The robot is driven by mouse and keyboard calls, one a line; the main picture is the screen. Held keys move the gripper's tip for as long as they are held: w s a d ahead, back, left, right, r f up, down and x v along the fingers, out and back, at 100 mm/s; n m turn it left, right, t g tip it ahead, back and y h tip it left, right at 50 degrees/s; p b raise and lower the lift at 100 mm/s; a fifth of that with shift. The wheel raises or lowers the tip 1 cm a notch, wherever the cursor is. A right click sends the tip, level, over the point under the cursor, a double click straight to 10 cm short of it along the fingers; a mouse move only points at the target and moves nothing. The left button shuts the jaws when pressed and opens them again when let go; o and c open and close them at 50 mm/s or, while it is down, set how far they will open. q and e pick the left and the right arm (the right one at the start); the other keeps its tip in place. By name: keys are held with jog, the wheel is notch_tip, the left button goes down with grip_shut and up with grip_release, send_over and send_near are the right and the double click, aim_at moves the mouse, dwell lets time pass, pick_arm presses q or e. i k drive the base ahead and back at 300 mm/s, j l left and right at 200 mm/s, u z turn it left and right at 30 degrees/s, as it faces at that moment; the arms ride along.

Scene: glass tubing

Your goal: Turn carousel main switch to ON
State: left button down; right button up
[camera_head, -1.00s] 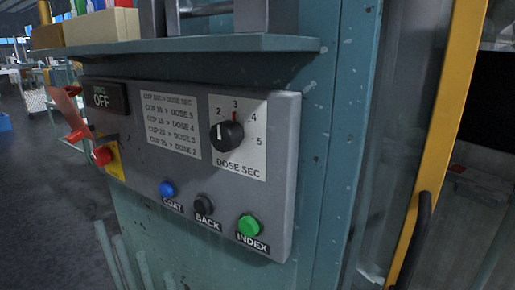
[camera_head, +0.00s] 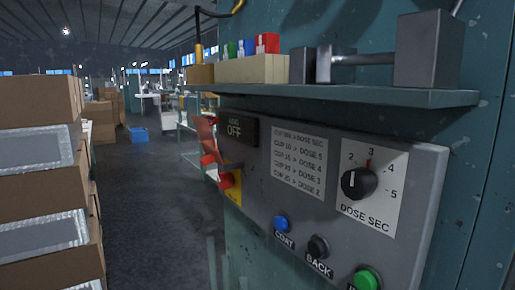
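The grey control panel (camera_head: 257,203) is on the front of a teal machine, in the right half of the view. A black display (camera_head: 237,130) at its upper left reads OFF. Below it, at the panel's left edge, a red switch (camera_head: 226,180) sits on a yellow plate (camera_head: 234,195); it is seen at a slant and its exact setting is hard to tell. A black dose knob (camera_head: 358,184) is at the upper right. A blue button (camera_head: 282,223), a black button (camera_head: 318,246) and a green button (camera_head: 366,279) run along the bottom. Neither gripper is in view.
A teal shelf (camera_head: 340,98) juts out above the panel, carrying a cream box (camera_head: 252,70) with coloured items and grey metal blocks (camera_head: 428,50). Stacked cardboard boxes (camera_head: 35,190) stand at the left. Open dark floor (camera_head: 160,220) lies between boxes and machine.

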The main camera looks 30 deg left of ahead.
aim_at(225, 179)
jog(key=j+u, duration=0.2)
jog(key=u, duration=0.2)
jog(key=j+u, duration=0.2)
jog(key=u, duration=0.15)
jog(key=i+j+u, duration=1.3)
jog(key=i, duration=0.2)
jog(key=i+z, duration=0.6)
jog(key=z, duration=0.2)
jog(key=i+j+z, duration=0.15)
jog(key=z, duration=0.25)
jog(key=i+j+z, duration=0.4)
jog(key=i+z, duration=0.1)
jog(key=z, duration=0.3)
jog(key=i+z, duration=0.1)
jog(key=z, duration=0.3)
jog(key=j+z, duration=0.15)
jog(key=z, duration=0.3)
jog(key=i+j+z, duration=0.1)
jog(key=z, duration=0.3)
jog(key=j+z, duration=0.15)
jog(key=z, duration=0.25)
jog(key=i, duration=0.05)
